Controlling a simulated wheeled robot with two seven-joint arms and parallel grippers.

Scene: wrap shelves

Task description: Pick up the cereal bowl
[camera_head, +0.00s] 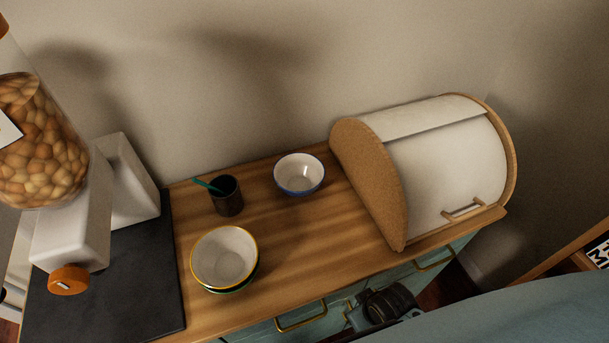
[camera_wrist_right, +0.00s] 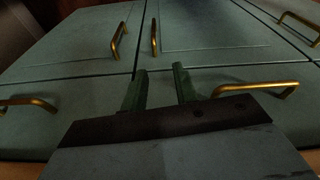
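Two kinds of bowl stand on the wooden counter, and I cannot tell which one is meant as the cereal bowl. A white bowl with a blue rim (camera_head: 299,174) stands upright near the wall. A cream bowl with a yellow rim (camera_head: 224,257) sits nearer the front edge, on top of at least one green-rimmed bowl (camera_head: 238,287). My right gripper shows in the right wrist view (camera_wrist_right: 159,86), its two fingers apart with nothing between them, before the cabinet fronts. It is away from both bowls. My left gripper is not in view.
A bread box (camera_head: 440,165) fills the counter's right end. A white dispenser (camera_head: 75,220) with a nut-filled jar stands left on a dark mat (camera_head: 120,300). Brass handles (camera_head: 301,317) project from the cabinet front.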

